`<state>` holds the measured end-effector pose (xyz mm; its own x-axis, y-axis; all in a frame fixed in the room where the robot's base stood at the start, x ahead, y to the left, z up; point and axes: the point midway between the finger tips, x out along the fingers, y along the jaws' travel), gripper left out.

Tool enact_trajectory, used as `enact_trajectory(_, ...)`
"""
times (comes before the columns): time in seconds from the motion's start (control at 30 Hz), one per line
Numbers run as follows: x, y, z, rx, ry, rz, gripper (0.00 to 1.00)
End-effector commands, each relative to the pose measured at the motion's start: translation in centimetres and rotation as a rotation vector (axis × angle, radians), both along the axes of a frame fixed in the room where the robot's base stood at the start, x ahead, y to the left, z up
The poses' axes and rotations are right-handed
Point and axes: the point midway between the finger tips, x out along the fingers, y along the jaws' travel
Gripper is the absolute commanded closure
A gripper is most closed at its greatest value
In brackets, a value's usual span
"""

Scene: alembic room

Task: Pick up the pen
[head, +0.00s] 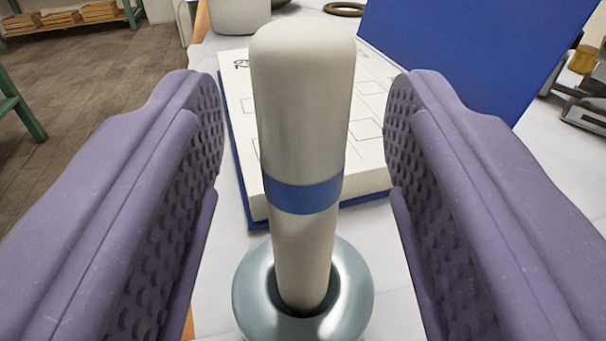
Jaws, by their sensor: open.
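A thick off-white pen (305,120) with a blue band stands nearly upright in the middle of the head view. Its lower end sits in the opening of a round, shiny grey-blue holder (252,290). My gripper (305,125) is open, with one purple, textured finger on each side of the pen. There is a visible gap between the pen and each finger. The pen's lower tip is hidden inside the holder.
An open book with a blue cover (470,50) and white pages (372,100) lies right behind the pen on a white tabletop (375,235). A pale pot (238,15) and a dark ring (344,8) stand farther back. Wooden shelving is at the far left.

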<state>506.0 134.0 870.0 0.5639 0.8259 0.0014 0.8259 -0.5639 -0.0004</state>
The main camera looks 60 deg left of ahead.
Motion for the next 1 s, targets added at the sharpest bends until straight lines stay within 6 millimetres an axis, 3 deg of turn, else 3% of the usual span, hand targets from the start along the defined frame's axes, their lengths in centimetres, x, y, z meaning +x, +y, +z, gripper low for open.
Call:
enact_trajectory(0.17, 1.3, 1.9, -0.2, -0.001, -0.001, 0.001, 0.49)
enact_trajectory(0.4, 1.4, 2.1, 0.0, -0.001, 0.001, 0.0, 0.49)
enact_trajectory(0.63, 1.4, 2.1, 0.0, -0.001, 0.001, 0.0, 1.0)
enact_trajectory(0.87, 1.4, 2.1, 0.0, -0.001, 0.001, 0.0, 1.0)
enact_trajectory(1.0, 1.4, 2.0, 1.4, -0.001, 0.0, 0.0, 1.0)
